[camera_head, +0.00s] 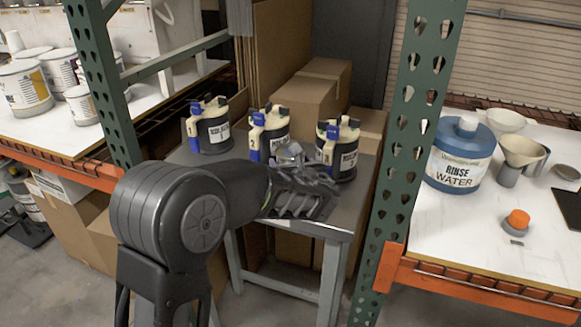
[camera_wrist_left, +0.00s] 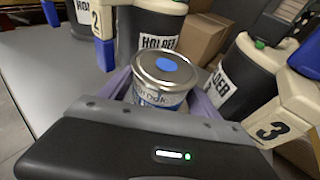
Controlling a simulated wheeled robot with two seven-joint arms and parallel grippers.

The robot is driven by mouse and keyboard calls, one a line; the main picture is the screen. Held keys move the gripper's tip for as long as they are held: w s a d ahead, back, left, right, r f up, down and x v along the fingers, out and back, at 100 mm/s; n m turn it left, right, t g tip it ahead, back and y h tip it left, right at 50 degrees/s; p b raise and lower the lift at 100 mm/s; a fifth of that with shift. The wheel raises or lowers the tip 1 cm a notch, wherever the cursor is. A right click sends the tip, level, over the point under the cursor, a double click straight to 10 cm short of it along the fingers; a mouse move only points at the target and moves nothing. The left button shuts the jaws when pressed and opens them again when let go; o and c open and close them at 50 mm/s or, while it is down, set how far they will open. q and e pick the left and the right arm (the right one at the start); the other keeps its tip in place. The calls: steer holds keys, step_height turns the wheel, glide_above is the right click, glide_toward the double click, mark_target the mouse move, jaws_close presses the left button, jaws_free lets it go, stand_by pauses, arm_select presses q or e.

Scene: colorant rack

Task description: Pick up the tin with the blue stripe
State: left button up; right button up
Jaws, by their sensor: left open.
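A small metal tin (camera_wrist_left: 165,75) with a blue dot on its lid and blue on its white label stands upright in the left wrist view. My left gripper (camera_wrist_left: 162,98) is open, with one finger on each side of the tin; I cannot tell whether they touch it. In the head view, the left gripper (camera_head: 303,183) is over the small grey table (camera_head: 330,222), and its arm hides part of the tabletop. The tin is mostly hidden there by the gripper. My right gripper is not in view.
Black holders with white and blue handles, a left one (camera_head: 208,128), a middle one (camera_head: 270,133) and a right one (camera_head: 338,150), stand close behind the gripper. A green rack post (camera_head: 405,140) rises to the right. A rinse water jug (camera_head: 459,155) stands on the right shelf.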

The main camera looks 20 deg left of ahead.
arm_select(q)
jaws_close()
stand_by(0.8)
